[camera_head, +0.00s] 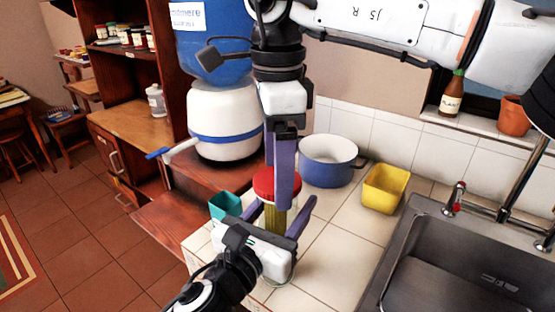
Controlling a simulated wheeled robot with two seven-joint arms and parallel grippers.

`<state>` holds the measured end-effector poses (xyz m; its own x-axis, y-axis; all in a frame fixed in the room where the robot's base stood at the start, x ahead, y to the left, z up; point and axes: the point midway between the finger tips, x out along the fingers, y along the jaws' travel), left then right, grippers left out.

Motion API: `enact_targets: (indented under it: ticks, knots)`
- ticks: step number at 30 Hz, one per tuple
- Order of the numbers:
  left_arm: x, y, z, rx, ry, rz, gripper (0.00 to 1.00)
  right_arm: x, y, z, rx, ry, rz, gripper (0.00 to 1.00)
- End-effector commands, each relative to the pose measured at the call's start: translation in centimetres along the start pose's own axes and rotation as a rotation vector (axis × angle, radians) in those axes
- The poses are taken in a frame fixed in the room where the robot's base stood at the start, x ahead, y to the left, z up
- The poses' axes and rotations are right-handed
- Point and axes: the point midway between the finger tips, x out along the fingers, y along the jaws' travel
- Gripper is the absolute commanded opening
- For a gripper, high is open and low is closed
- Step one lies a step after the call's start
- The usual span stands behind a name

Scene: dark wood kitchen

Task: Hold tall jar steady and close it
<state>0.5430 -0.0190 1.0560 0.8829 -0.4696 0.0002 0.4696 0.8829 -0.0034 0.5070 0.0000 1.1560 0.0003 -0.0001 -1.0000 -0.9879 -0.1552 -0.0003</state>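The tall jar (274,221) stands upright on the tiled counter, with yellow-green contents. Its red lid (264,184) is at the jar's top; whether it is seated or just above cannot be told. My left gripper (285,203) comes from below with its purple fingers spread on either side of the jar, a gap showing at the right finger. My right gripper (278,188) points down from above. One purple finger passes in front of the lid and the other goes behind it. Whether these fingers press on the lid is hidden.
A teal container (224,206) stands close left of the jar. A blue and white pot (330,170) and a yellow tub (385,188) stand behind to the right. The sink (440,270) is at right. A white water dispenser (225,120) stands behind left. Counter right of the jar is clear.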

Motion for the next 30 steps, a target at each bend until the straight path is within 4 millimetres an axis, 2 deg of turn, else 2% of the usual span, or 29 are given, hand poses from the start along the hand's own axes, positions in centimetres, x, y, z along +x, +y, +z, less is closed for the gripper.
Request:
enact_targets:
  ticks: [3, 11, 17, 24, 29, 30]
  knots:
    - [-0.01, -0.03, -0.12, -0.002, 0.002, 0.000, 0.00, 0.00, -0.01, -0.01, 0.000, 0.000, 0.000, 0.75]
    - [-0.01, -0.03, -0.12, -0.002, 0.002, 0.000, 0.00, -0.03, -0.01, -0.01, 0.000, 0.000, 0.000, 0.32]
    - [-0.01, -0.03, -0.12, -0.001, 0.002, 0.000, 0.00, -0.03, -0.01, -0.01, 0.056, 0.000, 0.000, 0.32]
    - [-0.01, -0.03, -0.12, -0.001, 0.002, -0.001, 0.00, -0.02, 0.00, 0.01, 0.432, -0.001, 0.000, 0.32]
    - [-0.01, -0.04, -0.12, -0.001, 0.002, -0.001, 0.00, -0.03, -0.01, 0.00, 0.444, -0.001, -0.001, 0.32]
    - [-0.01, -0.04, -0.12, -0.001, 0.002, -0.001, 0.00, -0.03, -0.01, 0.00, 0.444, -0.001, -0.001, 0.64]
